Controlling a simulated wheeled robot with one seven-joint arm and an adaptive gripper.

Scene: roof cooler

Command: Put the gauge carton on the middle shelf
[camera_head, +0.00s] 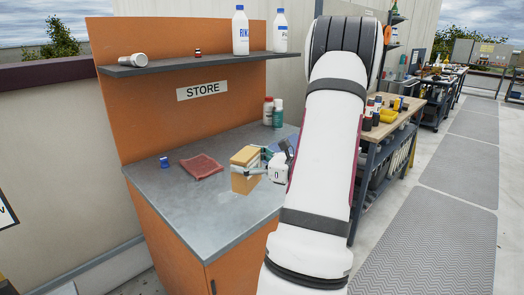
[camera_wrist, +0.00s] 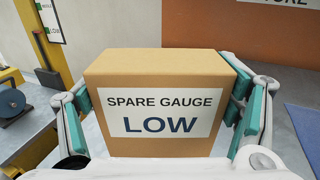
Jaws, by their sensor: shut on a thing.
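The gauge carton is a brown box with a white label reading "SPARE GAUGE LOW" (camera_wrist: 158,112) in the wrist view. It also shows in the head view (camera_head: 244,157), at the counter's right part. My gripper (camera_head: 252,171) is shut on the carton, with teal finger pads on its left and right sides in the wrist view (camera_wrist: 165,115). The carton is upright; I cannot tell whether its base touches the counter. A dark shelf (camera_head: 170,66) crosses the orange back panel above the counter. Only this one shelf shows on the panel; none is marked as middle.
The grey counter (camera_head: 205,222) holds a red folded cloth (camera_head: 201,167), a small blue item (camera_head: 164,162) and bottles (camera_head: 273,112) at the back right. The shelf bears white bottles (camera_head: 240,32), a white cylinder (camera_head: 132,60) and a small red-and-black item (camera_head: 198,52), with clear stretches between.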

